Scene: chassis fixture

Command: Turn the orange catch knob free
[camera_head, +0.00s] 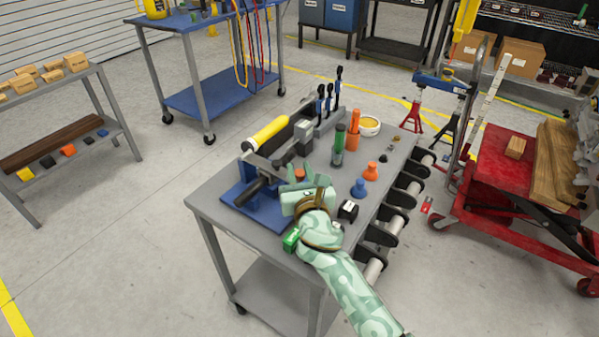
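The fixture stands on the grey cart top (215,207), with a blue base (262,212), a dark bar and a yellow cylinder (269,133). A small orange knob (300,173) shows at the fixture's near right side, partly hidden by my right gripper. My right gripper (300,180) is pale green and reaches in from the lower right. Its fingertips are at the orange knob, seemingly one on each side. I cannot tell whether they grip it or stand apart from it. My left gripper is out of view.
Right of my gripper are a blue knob piece (358,189), an orange knob piece (370,171) and a small black block (348,210). Rollers line the cart's right side. A red lift cart (500,170) is farther right.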

